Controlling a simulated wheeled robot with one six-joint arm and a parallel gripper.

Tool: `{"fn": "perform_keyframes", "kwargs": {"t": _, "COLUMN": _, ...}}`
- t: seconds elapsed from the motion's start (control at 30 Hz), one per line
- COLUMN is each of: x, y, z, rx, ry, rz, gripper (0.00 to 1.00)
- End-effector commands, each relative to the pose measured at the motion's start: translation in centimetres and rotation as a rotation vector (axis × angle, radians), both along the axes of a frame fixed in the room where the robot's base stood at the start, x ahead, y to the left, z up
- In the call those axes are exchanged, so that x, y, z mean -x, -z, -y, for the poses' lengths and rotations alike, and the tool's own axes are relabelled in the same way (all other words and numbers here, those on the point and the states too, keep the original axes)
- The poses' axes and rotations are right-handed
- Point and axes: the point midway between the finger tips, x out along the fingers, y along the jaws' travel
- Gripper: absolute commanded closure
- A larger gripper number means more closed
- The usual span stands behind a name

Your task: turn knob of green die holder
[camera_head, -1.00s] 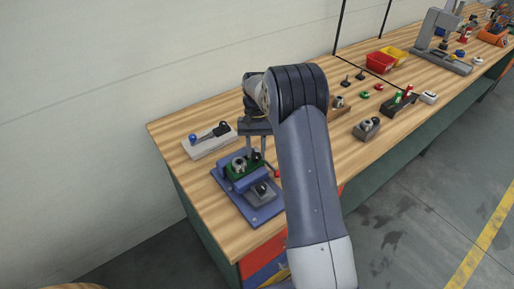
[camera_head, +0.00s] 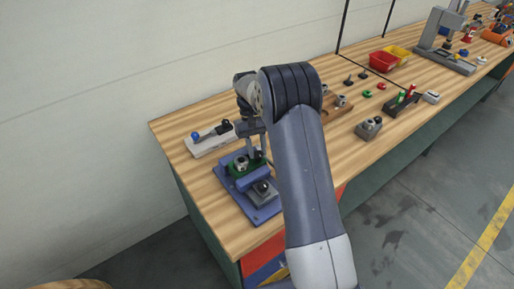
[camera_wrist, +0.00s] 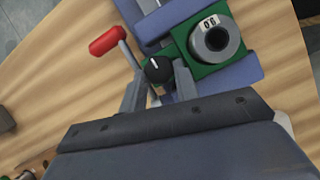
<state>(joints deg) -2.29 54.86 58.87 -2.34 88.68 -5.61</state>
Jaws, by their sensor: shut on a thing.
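The green die holder (camera_head: 238,171) sits on a blue fixture at the near left of the bench. In the wrist view the green die holder (camera_wrist: 200,70) carries a grey round die marked with a number label. Its black knob (camera_wrist: 157,69) with a white pointer line is at the holder's corner. My gripper (camera_wrist: 159,80) has one finger on each side of the knob and is shut on it. In the head view my gripper (camera_head: 257,151) comes down over the holder's right side, and the knob is hard to make out there.
A red-handled lever (camera_wrist: 107,41) stands close beside my gripper's left finger. A pale board (camera_head: 209,140) with a blue-ended tool lies behind the fixture. A grey block (camera_head: 368,128) and red bin (camera_head: 383,61) are farther right.

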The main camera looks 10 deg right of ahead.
Motion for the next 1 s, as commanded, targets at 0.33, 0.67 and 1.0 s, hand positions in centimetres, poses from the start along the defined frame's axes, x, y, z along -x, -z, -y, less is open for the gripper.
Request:
{"fn": "perform_keyframes", "kwargs": {"t": 0.33, "x": -0.03, "y": -0.03, "z": 0.00, "rx": 0.000, "ry": 0.000, "rz": 0.002, "gripper": 0.56}}
{"fn": "perform_keyframes", "kwargs": {"t": 0.67, "x": 0.01, "y": 0.01, "z": -0.12, "rx": -0.002, "ry": 0.001, "rz": 0.000, "gripper": 0.48}}
{"fn": "perform_keyframes", "kwargs": {"t": 1.0, "x": 0.01, "y": 0.07, "z": -0.02, "rx": -0.004, "ry": 0.079, "rz": -0.002, "gripper": 0.48}}
